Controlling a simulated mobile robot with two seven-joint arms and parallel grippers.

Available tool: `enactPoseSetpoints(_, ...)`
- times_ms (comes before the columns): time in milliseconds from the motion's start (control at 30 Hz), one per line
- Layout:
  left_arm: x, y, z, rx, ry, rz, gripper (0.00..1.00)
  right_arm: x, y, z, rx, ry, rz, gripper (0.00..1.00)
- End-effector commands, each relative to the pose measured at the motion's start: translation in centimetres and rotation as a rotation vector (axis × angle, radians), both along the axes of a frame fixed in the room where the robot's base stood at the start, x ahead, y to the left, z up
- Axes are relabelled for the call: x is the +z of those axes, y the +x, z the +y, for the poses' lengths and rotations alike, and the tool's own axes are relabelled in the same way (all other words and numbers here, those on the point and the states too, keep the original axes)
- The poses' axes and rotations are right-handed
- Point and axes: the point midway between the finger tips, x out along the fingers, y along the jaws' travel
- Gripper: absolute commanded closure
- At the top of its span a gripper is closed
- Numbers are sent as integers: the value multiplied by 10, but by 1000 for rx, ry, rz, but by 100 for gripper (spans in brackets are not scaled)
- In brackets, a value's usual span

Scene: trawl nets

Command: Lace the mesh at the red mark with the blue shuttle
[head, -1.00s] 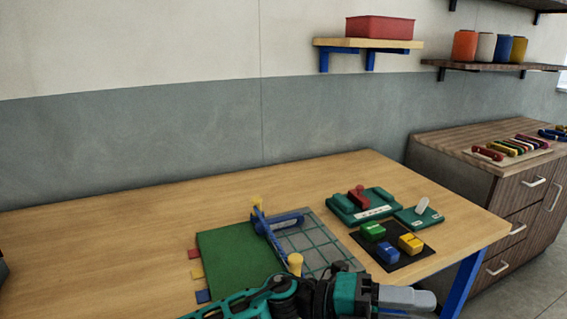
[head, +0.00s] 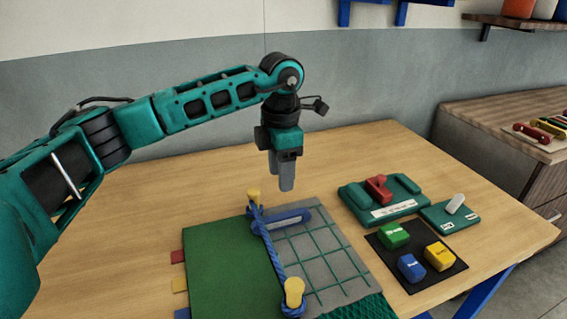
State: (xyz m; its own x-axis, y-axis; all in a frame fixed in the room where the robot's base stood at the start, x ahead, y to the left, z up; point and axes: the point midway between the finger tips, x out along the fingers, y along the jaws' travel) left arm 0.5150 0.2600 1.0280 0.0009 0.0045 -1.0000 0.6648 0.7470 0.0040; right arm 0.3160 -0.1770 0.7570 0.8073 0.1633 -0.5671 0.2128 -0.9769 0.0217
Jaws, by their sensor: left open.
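The blue shuttle (head: 290,217) lies at the far end of the grey grid mesh (head: 325,262), close to the far yellow post. A blue rope (head: 269,246) runs along the mesh's left side between the far yellow post (head: 254,198) and the near one (head: 293,291). A red tab (head: 177,256) shows at the board's left edge; I see no red mark on the mesh itself. My left gripper (head: 281,188) is open and empty, pointing down above the far side of the shuttle, apart from it. My right gripper is out of view.
A green panel (head: 225,270) lies left of the rope. To the right are a green tray (head: 382,212) with a red piece, a smaller green plate (head: 445,216), and a black mat (head: 400,236) with green, yellow and blue blocks. The table's back left is clear.

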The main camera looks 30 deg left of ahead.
Motion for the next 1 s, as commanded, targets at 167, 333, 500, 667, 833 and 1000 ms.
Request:
enactPoseSetpoints(167,-30,-1,0,-1,0,7,49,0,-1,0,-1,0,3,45)
enactPoseSetpoints(333,-64,-1,-1,-1,-2,6,49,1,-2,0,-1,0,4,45)
enactPoseSetpoints(500,-94,-1,-1,0,-4,5,49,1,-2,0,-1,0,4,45)
enactPoseSetpoints(667,-113,-1,-1,-2,-4,3,49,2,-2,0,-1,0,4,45)
enactPoseSetpoints(833,-122,-1,-1,-3,-4,2,49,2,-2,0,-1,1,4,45)
enactPoseSetpoints(1000,-124,-1,-1,-2,-4,1,49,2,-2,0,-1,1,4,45)
